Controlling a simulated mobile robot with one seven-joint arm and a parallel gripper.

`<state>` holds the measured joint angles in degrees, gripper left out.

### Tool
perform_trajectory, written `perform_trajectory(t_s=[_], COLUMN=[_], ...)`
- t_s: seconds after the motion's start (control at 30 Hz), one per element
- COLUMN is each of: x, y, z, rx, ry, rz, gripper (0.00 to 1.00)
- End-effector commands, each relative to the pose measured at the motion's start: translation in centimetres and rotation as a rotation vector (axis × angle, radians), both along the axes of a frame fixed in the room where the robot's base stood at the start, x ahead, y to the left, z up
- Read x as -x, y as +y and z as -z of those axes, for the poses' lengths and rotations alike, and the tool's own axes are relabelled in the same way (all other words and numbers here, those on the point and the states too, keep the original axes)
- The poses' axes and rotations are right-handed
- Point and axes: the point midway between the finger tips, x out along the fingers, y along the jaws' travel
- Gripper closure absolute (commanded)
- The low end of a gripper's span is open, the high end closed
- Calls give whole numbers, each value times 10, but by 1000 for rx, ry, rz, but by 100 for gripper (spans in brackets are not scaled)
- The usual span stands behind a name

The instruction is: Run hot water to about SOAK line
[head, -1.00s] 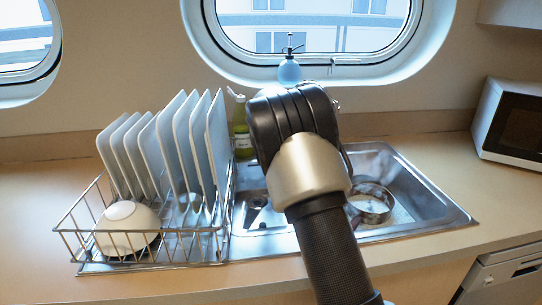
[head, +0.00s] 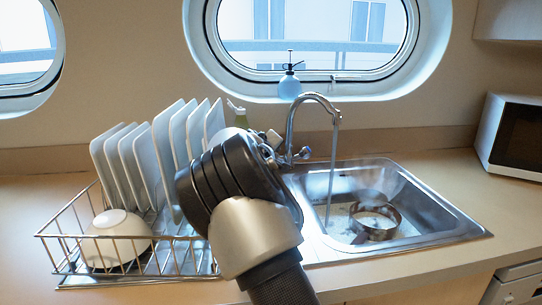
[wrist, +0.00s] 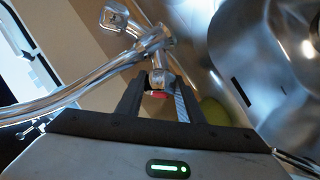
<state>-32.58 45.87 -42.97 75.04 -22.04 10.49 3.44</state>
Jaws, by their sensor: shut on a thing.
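A round metal pan (head: 375,234) sits in that basin. I cannot make out a SOAK line. My gripper is mostly hidden behind my arm in the head view. In the wrist view my gripper (wrist: 158,88) is shut on a tap handle with a red mark (wrist: 159,95). The other tap handle (wrist: 116,18) is free, and the tap body (wrist: 152,42) lies between them.
A wire dish rack (head: 120,262) with several upright plates (head: 165,145) and a white bowl (head: 118,240) stands left of the sink. A microwave (head: 515,135) stands at right. The counter between sink and microwave is clear.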

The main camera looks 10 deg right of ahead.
Motion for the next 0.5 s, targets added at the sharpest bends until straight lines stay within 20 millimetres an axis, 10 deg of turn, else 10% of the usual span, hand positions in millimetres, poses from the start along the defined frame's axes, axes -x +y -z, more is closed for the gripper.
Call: perform_trajectory(t_s=[0.13, 0.17, 0.27, 0.5], x=[0, 0, 0, 0], y=[0, 0, 0, 0], z=[0, 0, 0, 0], rx=[-1, 0, 0, 0], ry=[1, 1, 1, 1], rz=[2, 1, 0, 0], gripper=[88, 64, 48, 47])
